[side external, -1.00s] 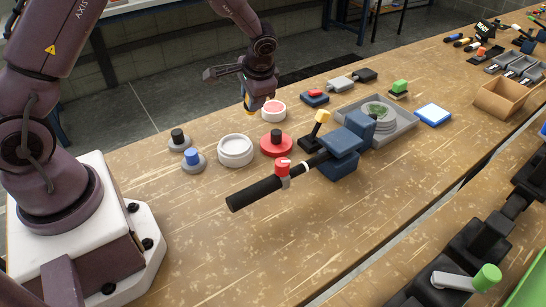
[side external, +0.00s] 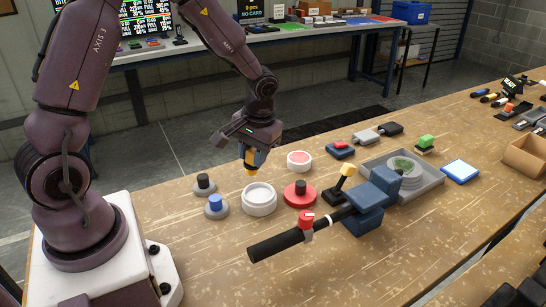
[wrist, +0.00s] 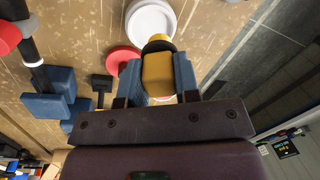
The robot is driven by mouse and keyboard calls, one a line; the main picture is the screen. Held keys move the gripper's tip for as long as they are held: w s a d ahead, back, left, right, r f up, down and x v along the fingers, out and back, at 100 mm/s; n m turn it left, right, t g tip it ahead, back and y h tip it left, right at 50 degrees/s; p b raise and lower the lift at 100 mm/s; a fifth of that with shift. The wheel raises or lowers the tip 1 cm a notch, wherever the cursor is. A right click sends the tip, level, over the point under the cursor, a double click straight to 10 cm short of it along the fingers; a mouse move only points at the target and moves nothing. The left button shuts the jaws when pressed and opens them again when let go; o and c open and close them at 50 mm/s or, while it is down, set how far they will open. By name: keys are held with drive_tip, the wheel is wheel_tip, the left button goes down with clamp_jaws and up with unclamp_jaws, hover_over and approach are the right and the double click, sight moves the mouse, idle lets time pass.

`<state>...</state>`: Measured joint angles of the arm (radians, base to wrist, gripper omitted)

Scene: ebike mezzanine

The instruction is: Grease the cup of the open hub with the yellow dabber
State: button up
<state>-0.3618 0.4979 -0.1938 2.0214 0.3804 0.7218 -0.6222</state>
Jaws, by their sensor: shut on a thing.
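My gripper (side external: 252,154) is shut on the yellow dabber (side external: 250,168), which hangs tip down just above and behind the white round tub (side external: 259,204). The tub looks open with pale contents.
A red disc with a black knob (side external: 299,198) is right of the white tub. An open tub with pink contents (side external: 299,161) is behind it. Two grey knobbed lids (side external: 216,210) are at left. A blue clamp (side external: 365,215) holding a black bar (side external: 276,245) stands before the tray.

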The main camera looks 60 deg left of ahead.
drive_tip(key=shift+w+a+f+n+h, duration=0.1)
drive_tip(key=shift+a+f+n+h, duration=0.3)
drive_tip(key=shift+a+f+n, duration=0.4)
drive_tip(key=shift+w+a+n, duration=0.1)
drive_tip(key=shift+w+n, duration=0.2)
drive_tip(key=shift+n, duration=0.4)
drive_tip(key=shift+n+t+h, duration=0.4)
drive_tip(key=shift+t+h, duration=0.1)
drive_tip(key=shift+w+d+f, duration=0.1)
drive_tip(key=shift+w+f, duration=0.05)
drive_tip(key=shift+f, duration=0.95)
drive_tip(key=shift+w+d+f, duration=0.1)
drive_tip(key=shift+w+f, duration=0.05)
drive_tip(key=shift+f, duration=0.9)
drive_tip(key=shift+w+f, duration=0.15)
drive_tip(key=shift+f, duration=0.95)
drive_tip(key=shift+f, duration=0.3)
drive_tip(key=shift+s, duration=0.5)
drive_tip(key=shift+w, duration=0.2)
drive_tip(key=shift+w, duration=0.3)
